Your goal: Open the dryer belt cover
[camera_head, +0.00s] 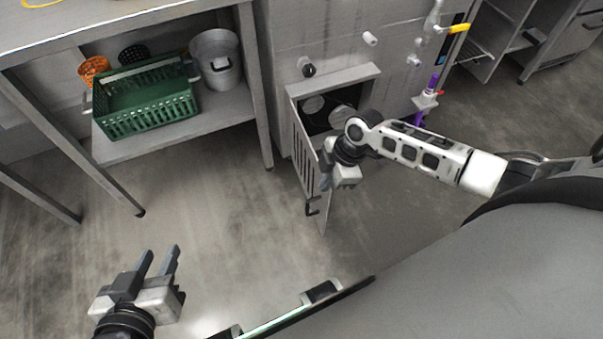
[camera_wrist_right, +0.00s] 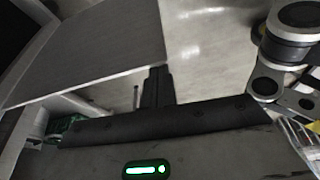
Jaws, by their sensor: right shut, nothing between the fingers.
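The dryer belt cover (camera_head: 303,150) is a grey slotted door on the front of the steel machine. It stands swung out from its opening (camera_head: 318,110), with a dark handle (camera_head: 313,207) near its lower outer end. Inside the opening, dark round parts show, partly hidden by my right arm. My right gripper (camera_head: 327,182) is shut and empty beside the cover, on its opening side. Its closed dark fingers show in the right wrist view (camera_wrist_right: 157,88), near a flat grey panel that is probably the cover. My left gripper (camera_head: 158,260) is open and empty above the floor, away from the cover.
A steel table (camera_head: 259,100) stands left of the machine. Its lower shelf (camera_head: 215,121) holds a green crate (camera_head: 150,110), a metal pot (camera_head: 216,62) and an orange basket (camera_head: 93,69). Pipes with a yellow lever (camera_head: 458,28) are right of the opening. The floor before the cover is clear.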

